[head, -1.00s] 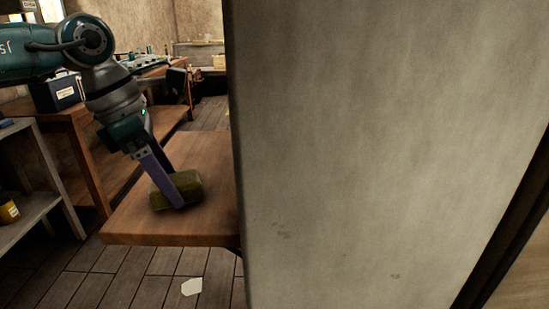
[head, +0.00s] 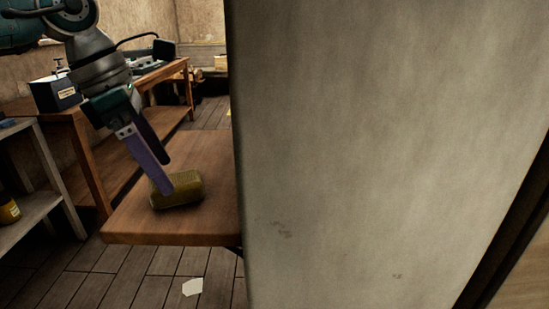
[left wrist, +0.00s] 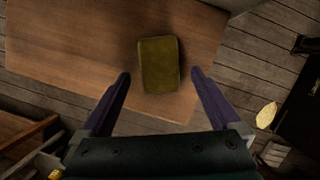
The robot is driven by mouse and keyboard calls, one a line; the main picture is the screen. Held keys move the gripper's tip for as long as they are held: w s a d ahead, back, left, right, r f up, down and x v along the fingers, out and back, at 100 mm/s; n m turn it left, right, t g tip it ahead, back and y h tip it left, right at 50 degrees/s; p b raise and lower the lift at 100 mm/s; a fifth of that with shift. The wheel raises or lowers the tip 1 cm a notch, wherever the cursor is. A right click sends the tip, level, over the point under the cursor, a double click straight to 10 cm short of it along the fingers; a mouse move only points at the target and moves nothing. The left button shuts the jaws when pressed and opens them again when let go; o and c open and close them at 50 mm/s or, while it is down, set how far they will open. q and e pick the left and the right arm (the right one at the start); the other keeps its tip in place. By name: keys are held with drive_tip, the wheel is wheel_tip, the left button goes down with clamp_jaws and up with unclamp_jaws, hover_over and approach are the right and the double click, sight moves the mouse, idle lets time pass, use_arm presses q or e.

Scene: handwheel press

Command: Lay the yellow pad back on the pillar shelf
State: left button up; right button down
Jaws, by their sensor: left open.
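The yellow pad (head: 181,189), a dull mustard block, lies flat on the wooden shelf (head: 130,227) beside the grey pillar (head: 390,140). In the left wrist view the pad (left wrist: 159,64) rests on the bare brown shelf board (left wrist: 75,50), clear of its edges. My right gripper is not in view.
The pillar fills the right half of the head view and hides what is behind it. A workbench (head: 85,115) with a dark box (head: 55,93) stands behind the shelf. A grey rack (head: 38,205) is at the left. A pale scrap (head: 192,287) lies on the floor.

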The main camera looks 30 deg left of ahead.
use_arm(q)
drive_tip(key=v, duration=0.8)
drive_tip(key=shift+r+b, duration=0.25)
drive_tip(key=shift+b, duration=0.1)
